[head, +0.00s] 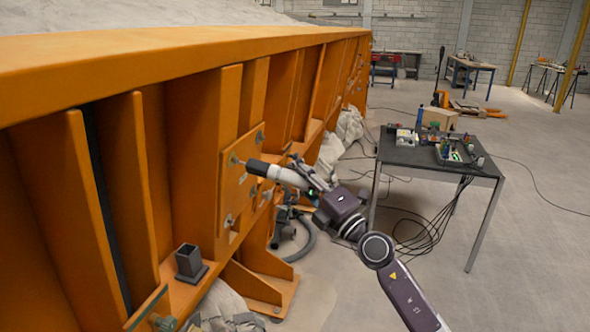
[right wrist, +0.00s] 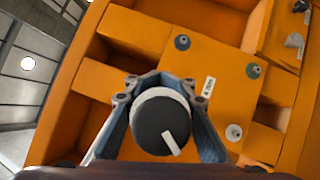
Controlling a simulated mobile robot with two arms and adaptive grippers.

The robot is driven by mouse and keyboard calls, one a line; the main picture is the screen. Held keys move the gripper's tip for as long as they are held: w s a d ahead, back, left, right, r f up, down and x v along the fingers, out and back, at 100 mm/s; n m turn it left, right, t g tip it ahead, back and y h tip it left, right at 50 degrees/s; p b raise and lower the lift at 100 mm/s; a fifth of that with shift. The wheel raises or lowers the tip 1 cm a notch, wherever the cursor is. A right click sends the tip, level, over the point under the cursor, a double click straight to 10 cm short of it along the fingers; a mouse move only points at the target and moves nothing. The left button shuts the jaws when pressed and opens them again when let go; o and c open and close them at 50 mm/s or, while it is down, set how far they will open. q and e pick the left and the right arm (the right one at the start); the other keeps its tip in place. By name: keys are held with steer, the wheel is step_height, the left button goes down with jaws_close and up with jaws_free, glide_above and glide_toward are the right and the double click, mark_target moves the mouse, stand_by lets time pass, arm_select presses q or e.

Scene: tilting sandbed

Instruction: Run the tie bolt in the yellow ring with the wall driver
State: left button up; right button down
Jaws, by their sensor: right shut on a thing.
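My right gripper (head: 304,176) is shut on the wall driver (head: 284,175), a light cylinder with a black nose. The driver lies nearly level, its nose close to the orange bolt plate (head: 244,178). I cannot tell whether it touches a bolt. In the right wrist view the driver's dark round end with a white line (right wrist: 160,125) sits between the fingers (right wrist: 160,92). Behind it, the plate carries bolt heads at the upper left (right wrist: 182,42), upper right (right wrist: 253,70) and lower right (right wrist: 234,132). The driver covers the lower left area. No yellow ring shows clearly. My left gripper is out of view.
The orange sandbed wall (head: 150,60) with upright ribs fills the left. A small grey open-topped holder (head: 189,262) stands on its lower ledge. A dark table (head: 440,162) with small items stands at right, cables below. Grey floor is open farther right.

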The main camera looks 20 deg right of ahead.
steer(key=shift+w+a+r+p, duration=0.25)
steer(key=shift+w+a+p, duration=0.1)
steer(key=shift+a, duration=0.15)
stand_by(1.3)
steer(key=shift+r+p, duration=0.1)
steer(key=shift+p, duration=0.25)
stand_by(0.7)
